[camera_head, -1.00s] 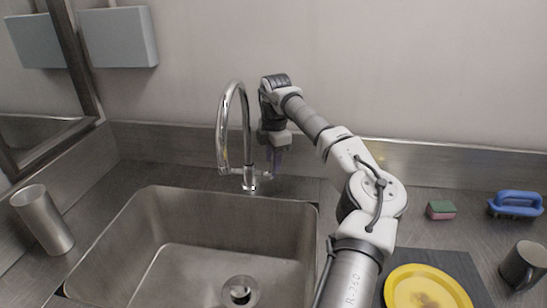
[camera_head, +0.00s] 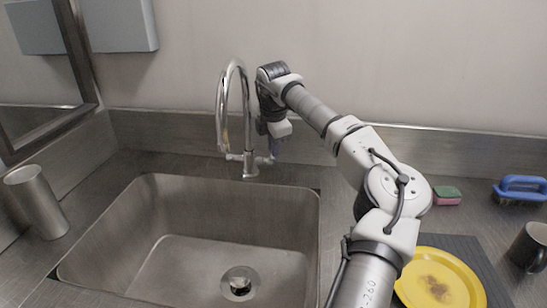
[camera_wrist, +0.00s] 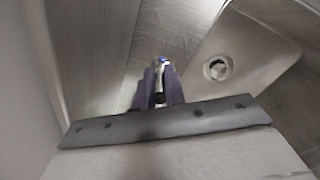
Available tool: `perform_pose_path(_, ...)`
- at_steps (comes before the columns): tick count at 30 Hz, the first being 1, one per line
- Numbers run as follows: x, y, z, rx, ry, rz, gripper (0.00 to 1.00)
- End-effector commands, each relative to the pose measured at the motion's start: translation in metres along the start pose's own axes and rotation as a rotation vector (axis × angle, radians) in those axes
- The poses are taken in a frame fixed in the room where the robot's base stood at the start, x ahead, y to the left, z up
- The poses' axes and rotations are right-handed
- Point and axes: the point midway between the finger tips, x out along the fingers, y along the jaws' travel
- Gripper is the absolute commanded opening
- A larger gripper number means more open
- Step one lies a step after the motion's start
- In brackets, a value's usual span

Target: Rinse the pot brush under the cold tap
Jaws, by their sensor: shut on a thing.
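The chrome tap (camera_head: 246,110) stands behind the sink, its curved spout over the basin's back edge. My gripper (camera_head: 273,152) is low at the tap's right side, by its side lever. In the wrist view my gripper (camera_wrist: 160,86) has its dark fingers shut on a small metal lever (camera_wrist: 162,70) with a blue tip, seemingly the cold tap lever. No water stream shows. A blue-handled brush (camera_head: 520,186), seemingly the pot brush, lies on the counter at the far right, well away from my gripper.
The steel sink (camera_head: 150,240) is empty, with a drain (camera_head: 238,283). A metal tumbler (camera_head: 38,203) stands at left. At right are a green and pink sponge (camera_head: 447,195), a dark mug (camera_head: 528,247) and a stained yellow plate (camera_head: 470,290) on a dark mat (camera_head: 488,270).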

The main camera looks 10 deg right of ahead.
Motion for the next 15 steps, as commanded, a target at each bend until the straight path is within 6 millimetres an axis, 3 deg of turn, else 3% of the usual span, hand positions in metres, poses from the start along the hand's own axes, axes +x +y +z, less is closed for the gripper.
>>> perform_pose_path(1,0.0064,-0.0019,0.0005,0.0,-0.016,0.018,0.0)
perform_pose_path(15,0.0003,-0.0003,0.0007,-0.003,-0.054,0.075,0.0)
